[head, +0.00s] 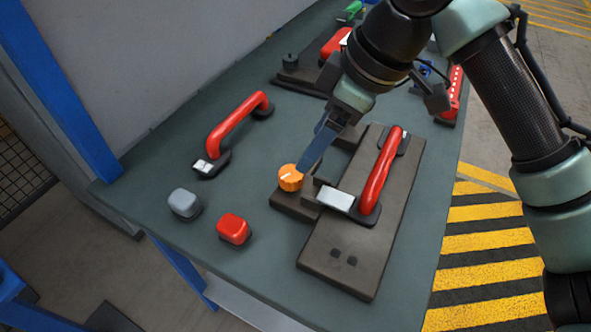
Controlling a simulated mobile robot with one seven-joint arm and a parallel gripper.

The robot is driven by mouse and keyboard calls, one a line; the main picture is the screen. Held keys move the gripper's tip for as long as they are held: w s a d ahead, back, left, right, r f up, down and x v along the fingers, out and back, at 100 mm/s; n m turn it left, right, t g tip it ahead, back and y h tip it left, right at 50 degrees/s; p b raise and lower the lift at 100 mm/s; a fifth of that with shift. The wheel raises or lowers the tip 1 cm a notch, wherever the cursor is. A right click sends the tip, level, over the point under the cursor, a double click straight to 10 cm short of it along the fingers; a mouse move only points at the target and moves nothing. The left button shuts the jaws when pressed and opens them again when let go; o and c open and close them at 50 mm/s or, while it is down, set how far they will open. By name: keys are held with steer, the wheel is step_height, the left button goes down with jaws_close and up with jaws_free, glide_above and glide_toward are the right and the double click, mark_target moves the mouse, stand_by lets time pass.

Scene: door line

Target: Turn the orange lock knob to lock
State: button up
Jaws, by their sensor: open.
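The orange lock knob (290,178) sits on a dark base at the near-left side of a dark fixture plate (330,251). A pale mark shows on its top. My gripper (307,163) reaches down from the upper right with its blue-grey fingers close to the knob's right side. I see the fingers nearly edge-on, and the gap between them is hard to make out. The gripper is open, and nothing shows held in it. I cannot tell whether a finger touches the knob.
A red handle (381,172) with a white label stands on the plate, right of my gripper. Another red handle (236,122) lies behind left. A grey block (184,204) and a red block (233,229) stand at the left. More fixtures crowd the bench's far end.

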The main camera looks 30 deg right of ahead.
mark_target(293, 174)
steer(key=b+x, duration=0.1)
steer(key=x, duration=0.7)
steer(key=shift+w+a+f, duration=0.1)
steer(key=shift+f, duration=0.2)
jaws_close()
steer(key=shift+r+p, duration=0.15)
steer(key=shift+p, duration=0.15)
steer(key=shift+m, duration=0.5)
jaws_free()
